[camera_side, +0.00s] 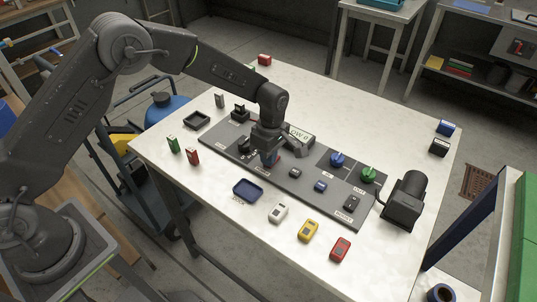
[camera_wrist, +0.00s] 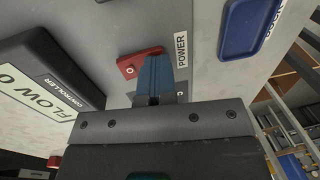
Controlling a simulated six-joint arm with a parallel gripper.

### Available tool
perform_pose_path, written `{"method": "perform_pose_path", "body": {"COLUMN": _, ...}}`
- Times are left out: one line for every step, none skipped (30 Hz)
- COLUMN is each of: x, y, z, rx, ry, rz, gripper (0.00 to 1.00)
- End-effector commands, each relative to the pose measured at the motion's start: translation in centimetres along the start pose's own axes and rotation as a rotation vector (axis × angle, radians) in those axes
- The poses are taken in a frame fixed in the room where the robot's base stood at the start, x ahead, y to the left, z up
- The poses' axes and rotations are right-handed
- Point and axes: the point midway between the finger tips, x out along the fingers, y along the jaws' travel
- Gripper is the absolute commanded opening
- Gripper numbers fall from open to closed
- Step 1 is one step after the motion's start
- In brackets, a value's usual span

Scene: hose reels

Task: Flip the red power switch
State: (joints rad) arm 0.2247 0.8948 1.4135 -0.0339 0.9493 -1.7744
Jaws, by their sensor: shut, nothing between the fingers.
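In the side view my gripper (camera_side: 269,160) is low over the middle-left of the panel (camera_side: 225,149). A bit of red shows beside the fingers there; most of the switch is hidden.
The controller box (camera_wrist: 45,70) with a FLOW display stands close to my gripper. A blue tray (camera_side: 248,190) lies in front of the panel. Blue (camera_side: 337,159) and green (camera_side: 368,174) knobs are at the panel's right. Several small coloured blocks stand around on the white table.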

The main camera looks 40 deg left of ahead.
Motion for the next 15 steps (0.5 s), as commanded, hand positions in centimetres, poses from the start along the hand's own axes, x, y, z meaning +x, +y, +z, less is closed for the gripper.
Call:
{"method": "perform_pose_path", "body": {"x": 0.2, "y": -0.1, "z": 0.0, "rx": 0.000, "ry": 0.001, "rz": -0.003, "gripper": 0.00}}
{"method": "perform_pose_path", "body": {"x": 0.2, "y": -0.1, "z": 0.0, "rx": 0.000, "ry": 0.001, "rz": -0.003, "gripper": 0.00}}
{"method": "perform_pose_path", "body": {"x": 0.2, "y": -0.1, "z": 0.0, "rx": 0.000, "ry": 0.001, "rz": -0.004, "gripper": 0.00}}
{"method": "perform_pose_path", "body": {"x": 0.2, "y": -0.1, "z": 0.0, "rx": 0.001, "ry": 0.001, "rz": -0.004, "gripper": 0.00}}
{"method": "perform_pose_path", "body": {"x": 0.2, "y": -0.1, "z": 0.0, "rx": 0.001, "ry": 0.001, "rz": -0.004, "gripper": 0.00}}
{"method": "perform_pose_path", "body": {"x": 0.2, "y": 0.0, "z": 0.0, "rx": 0.000, "ry": 0.001, "rz": -0.004, "gripper": 0.00}}
{"method": "perform_pose_path", "body": {"x": 0.2, "y": 0.1, "z": 0.0, "rx": 0.001, "ry": 0.001, "rz": -0.004, "gripper": 0.00}}
{"method": "perform_pose_path", "body": {"x": 0.2, "y": 0.1, "z": 0.0, "rx": 0.000, "ry": 0.001, "rz": -0.004, "gripper": 0.00}}
{"method": "perform_pose_path", "body": {"x": 0.1, "y": 0.2, "z": 0.0, "rx": 0.000, "ry": 0.001, "rz": -0.004, "gripper": 0.00}}
{"method": "perform_pose_path", "body": {"x": 0.1, "y": 0.4, "z": 0.0, "rx": 0.000, "ry": 0.001, "rz": -0.003, "gripper": 0.00}}
{"method": "perform_pose_path", "body": {"x": 0.0, "y": 0.5, "z": 0.0, "rx": 0.000, "ry": 0.001, "rz": -0.002, "gripper": 0.00}}
{"method": "perform_pose_path", "body": {"x": -0.1, "y": 0.7, "z": 0.0, "rx": 0.000, "ry": 0.001, "rz": -0.001, "gripper": 0.00}}
{"method": "perform_pose_path", "body": {"x": -0.2, "y": 0.8, "z": 0.0, "rx": 0.000, "ry": 0.001, "rz": -0.001, "gripper": 0.00}}
{"method": "perform_pose_path", "body": {"x": -0.3, "y": 1.0, "z": 0.0, "rx": 0.000, "ry": 0.001, "rz": 0.000, "gripper": 0.00}}
{"method": "perform_pose_path", "body": {"x": -0.4, "y": 1.1, "z": 0.0, "rx": 0.000, "ry": 0.001, "rz": 0.000, "gripper": 0.00}}
